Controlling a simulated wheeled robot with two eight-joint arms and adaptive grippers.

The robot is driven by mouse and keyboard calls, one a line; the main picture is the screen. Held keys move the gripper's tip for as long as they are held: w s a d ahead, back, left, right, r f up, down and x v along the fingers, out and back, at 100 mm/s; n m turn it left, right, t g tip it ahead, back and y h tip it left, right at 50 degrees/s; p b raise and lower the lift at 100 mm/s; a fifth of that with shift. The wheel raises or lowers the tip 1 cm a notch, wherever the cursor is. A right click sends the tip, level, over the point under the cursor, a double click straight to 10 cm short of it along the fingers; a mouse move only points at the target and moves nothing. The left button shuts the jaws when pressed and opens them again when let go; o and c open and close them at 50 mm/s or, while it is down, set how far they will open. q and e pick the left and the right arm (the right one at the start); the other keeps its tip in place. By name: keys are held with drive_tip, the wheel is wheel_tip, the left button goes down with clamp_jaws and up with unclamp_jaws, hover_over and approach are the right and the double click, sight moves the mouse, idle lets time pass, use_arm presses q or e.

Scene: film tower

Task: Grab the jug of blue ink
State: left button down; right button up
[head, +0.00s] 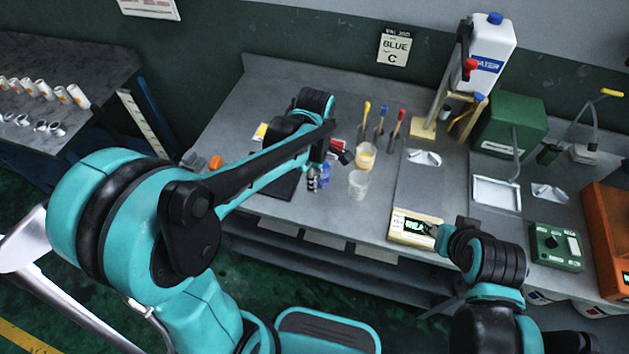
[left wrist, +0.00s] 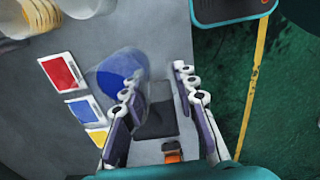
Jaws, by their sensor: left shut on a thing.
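The clear jug of blue ink (left wrist: 121,70) shows in the left wrist view, beside and partly behind one finger of my left gripper (left wrist: 160,88). My left gripper is shut on the jug, though the exact contact is hard to make out. In the head view my left gripper (head: 318,178) is low over the bench, left of the clear cups; the jug is mostly hidden there by the arm and fingers. My right gripper (head: 432,229) is at the front of the bench by a small scale; its fingers are too small to read.
A yellow-filled cup (head: 366,157) and a pale clear cup (head: 358,185) stand right of my left gripper. Red (left wrist: 62,72) and blue (left wrist: 85,110) cards lie near the jug. A dark mat (left wrist: 157,120) lies below. A water jug (head: 487,50) stands at the back right.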

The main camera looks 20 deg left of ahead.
use_arm(q)
drive_tip(key=shift+r, duration=1.05)
idle(2.3)
